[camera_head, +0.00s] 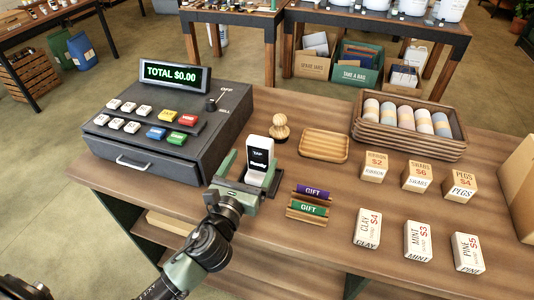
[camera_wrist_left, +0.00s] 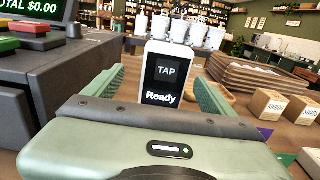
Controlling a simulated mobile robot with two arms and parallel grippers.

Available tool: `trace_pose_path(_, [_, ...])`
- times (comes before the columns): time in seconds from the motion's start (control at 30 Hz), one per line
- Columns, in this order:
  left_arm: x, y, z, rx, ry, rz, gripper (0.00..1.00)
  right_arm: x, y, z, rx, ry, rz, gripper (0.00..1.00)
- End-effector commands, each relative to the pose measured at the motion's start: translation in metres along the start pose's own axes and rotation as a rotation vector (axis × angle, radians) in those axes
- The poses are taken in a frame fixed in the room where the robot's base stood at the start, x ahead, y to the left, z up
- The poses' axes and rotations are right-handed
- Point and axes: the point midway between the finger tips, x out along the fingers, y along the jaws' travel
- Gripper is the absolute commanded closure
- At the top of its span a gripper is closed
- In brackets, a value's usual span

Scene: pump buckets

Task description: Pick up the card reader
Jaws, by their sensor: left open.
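The card reader (camera_head: 259,154) is a white upright device with a black screen reading "TAP" and "Ready". It stands on the wooden counter just right of the cash register. In the left wrist view the card reader (camera_wrist_left: 170,75) is centred between the two green fingers. My left gripper (camera_head: 250,170) is open, with one finger on each side of the reader. A gap shows on both sides in the left wrist view (camera_wrist_left: 165,90). The reader's lower part is hidden behind the gripper body there. My right gripper is not in view.
The dark cash register (camera_head: 165,125) stands close on the left. A wooden stamp (camera_head: 279,130) and small wooden tray (camera_head: 324,145) are behind and right. Gift card holders (camera_head: 308,203) lie to the right. Several priced boxes (camera_head: 417,241) and a crate of rolls (camera_head: 409,132) fill the right side.

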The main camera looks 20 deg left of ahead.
Motion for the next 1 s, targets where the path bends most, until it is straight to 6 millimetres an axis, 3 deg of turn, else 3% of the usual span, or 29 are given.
trace_pose_path(0.13, [0.012, -0.001, 0.002, 0.011, -0.004, -0.003, 0.15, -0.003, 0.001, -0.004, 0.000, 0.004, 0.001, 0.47])
trace_pose_path(0.43, [0.051, -0.006, 0.004, 0.005, -0.003, 0.000, 0.15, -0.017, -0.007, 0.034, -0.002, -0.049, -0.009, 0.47])
trace_pose_path(0.63, [0.075, -0.007, 0.002, 0.006, -0.001, -0.001, 0.15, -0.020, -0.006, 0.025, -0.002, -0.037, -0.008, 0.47])
trace_pose_path(0.9, [0.078, -0.007, 0.001, 0.006, -0.001, -0.002, 0.15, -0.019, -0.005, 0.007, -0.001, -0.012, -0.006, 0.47])
trace_pose_path(1.0, [0.078, -0.007, 0.001, 0.006, -0.001, -0.002, 0.40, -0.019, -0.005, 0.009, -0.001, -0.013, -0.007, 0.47])
